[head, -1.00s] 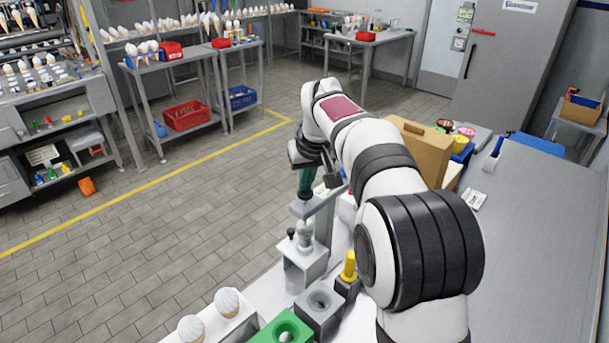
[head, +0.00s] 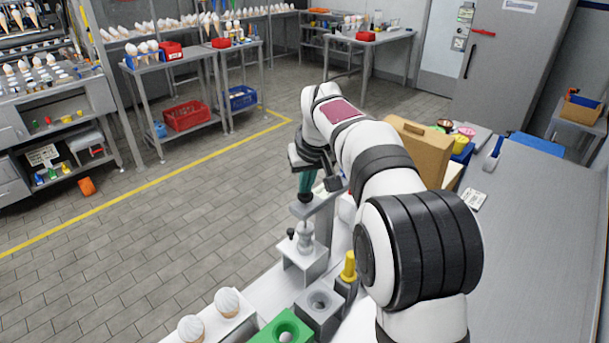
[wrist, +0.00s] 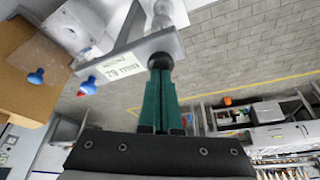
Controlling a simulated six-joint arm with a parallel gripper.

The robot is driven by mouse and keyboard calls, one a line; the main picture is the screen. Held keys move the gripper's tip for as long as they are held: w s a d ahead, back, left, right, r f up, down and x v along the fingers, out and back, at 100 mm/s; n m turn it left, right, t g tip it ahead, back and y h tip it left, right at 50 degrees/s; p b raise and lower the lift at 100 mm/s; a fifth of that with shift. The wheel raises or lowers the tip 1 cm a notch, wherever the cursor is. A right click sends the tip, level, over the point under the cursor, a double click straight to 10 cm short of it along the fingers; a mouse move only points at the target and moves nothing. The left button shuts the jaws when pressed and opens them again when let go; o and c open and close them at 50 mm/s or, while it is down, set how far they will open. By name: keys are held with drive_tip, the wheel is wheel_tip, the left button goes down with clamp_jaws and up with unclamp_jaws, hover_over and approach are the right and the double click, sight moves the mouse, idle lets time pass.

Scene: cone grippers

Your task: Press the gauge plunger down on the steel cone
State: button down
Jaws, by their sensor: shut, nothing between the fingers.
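My gripper (head: 305,186) has green fingers, shut and empty, pointing down above the gauge. It also shows in the wrist view (wrist: 160,72), with its tips at the dark round top of the gauge plunger (wrist: 160,61). They look touching or nearly so, but the exact contact is hidden. The gauge's grey bracket arm (wrist: 131,52) carries a white label. The steel cone (head: 305,242) sits on a light grey stand (head: 303,263) below the bracket. The cone shows partly in the wrist view (wrist: 171,12). How far the plunger is down cannot be told.
A yellow-topped peg (head: 348,266), a grey block with a round hole (head: 319,302) and a green block (head: 281,328) stand in front. Two white-topped cones (head: 227,301) are at the front left. A cardboard box (head: 417,150) stands behind my arm. Open floor lies to the left.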

wheel_tip(320, 180, up, 13)
idle(0.8)
drive_tip(key=shift+f, duration=0.1)
drive_tip(key=s+d+f+m+g, duration=0.1)
drive_tip(key=s+d+f+m, duration=0.15)
drive_tip(key=s, duration=0.75)
drive_tip(key=s+d+f+m+g, duration=0.2)
drive_tip(key=s+f, duration=0.1)
drive_tip(key=s, duration=0.8)
drive_tip(key=s+f+m, duration=0.2)
drive_tip(key=s+f, duration=0.4)
drive_tip(key=s, duration=0.4)
drive_tip(key=s+f+m+g, duration=0.1)
drive_tip(key=s+f+m, duration=0.1)
drive_tip(key=s+f, duration=0.5)
drive_tip(key=s, duration=0.3)
drive_tip(key=shift+d+g+y, duration=0.3)
drive_tip(key=shift+d, duration=0.1)
